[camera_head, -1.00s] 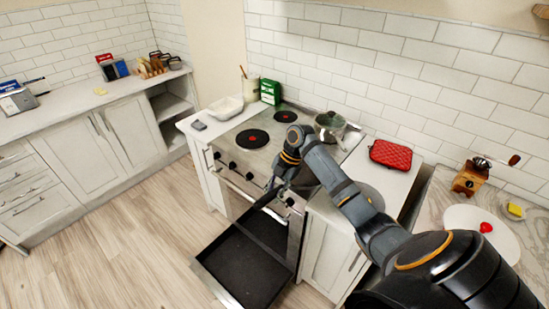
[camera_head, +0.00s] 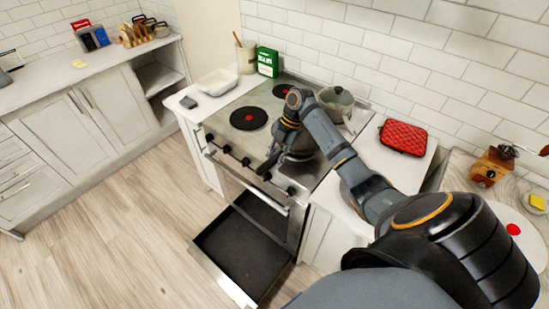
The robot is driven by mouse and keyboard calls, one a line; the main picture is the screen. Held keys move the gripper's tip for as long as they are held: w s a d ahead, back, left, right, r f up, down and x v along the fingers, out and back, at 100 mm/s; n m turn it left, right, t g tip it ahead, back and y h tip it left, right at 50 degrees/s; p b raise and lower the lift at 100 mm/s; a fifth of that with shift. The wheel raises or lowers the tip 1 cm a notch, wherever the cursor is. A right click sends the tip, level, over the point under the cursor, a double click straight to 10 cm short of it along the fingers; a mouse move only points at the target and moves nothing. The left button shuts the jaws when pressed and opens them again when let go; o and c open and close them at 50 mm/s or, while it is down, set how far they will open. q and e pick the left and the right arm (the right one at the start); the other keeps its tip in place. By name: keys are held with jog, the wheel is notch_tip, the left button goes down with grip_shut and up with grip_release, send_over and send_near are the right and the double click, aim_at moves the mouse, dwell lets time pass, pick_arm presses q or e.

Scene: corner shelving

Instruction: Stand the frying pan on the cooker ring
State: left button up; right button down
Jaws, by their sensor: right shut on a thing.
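My right gripper (camera_head: 274,158) is over the front right of the cooker (camera_head: 222,128), shut on what looks like the frying pan's handle. The dark frying pan (camera_head: 299,155) shows only in part behind my right arm, at the cooker's front right. I cannot tell whether it touches the hob. A black cooker ring with a red centre (camera_head: 249,118) is bare at the front left. Another ring (camera_head: 283,90) is bare at the back left. Any ring at the front right is hidden by the pan and arm. My left gripper is not in view.
A lidded pot (camera_head: 336,101) stands at the hob's back right. A red quilted item (camera_head: 403,137) lies on the right counter. A white dish (camera_head: 217,82), a green box (camera_head: 267,62) and a utensil crock (camera_head: 246,57) stand left and behind.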

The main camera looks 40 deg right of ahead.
jog(key=shift+f+b, duration=0.3)
jog(key=shift+f, duration=0.25)
jog(key=shift+s+a+f+b, duration=0.15)
jog(key=shift+f+b, duration=0.1)
jog(key=shift+b, duration=0.05)
pick_arm(q)
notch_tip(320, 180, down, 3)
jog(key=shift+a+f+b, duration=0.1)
jog(key=shift+b, duration=0.5)
pick_arm(e)
notch_tip(320, 180, down, 2)
jog(key=shift+s+a, duration=0.1)
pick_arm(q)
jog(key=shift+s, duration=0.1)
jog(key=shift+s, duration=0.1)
pick_arm(e)
jog(key=c, duration=1.1)
grip_release()
jog(key=shift+o, duration=0.2)
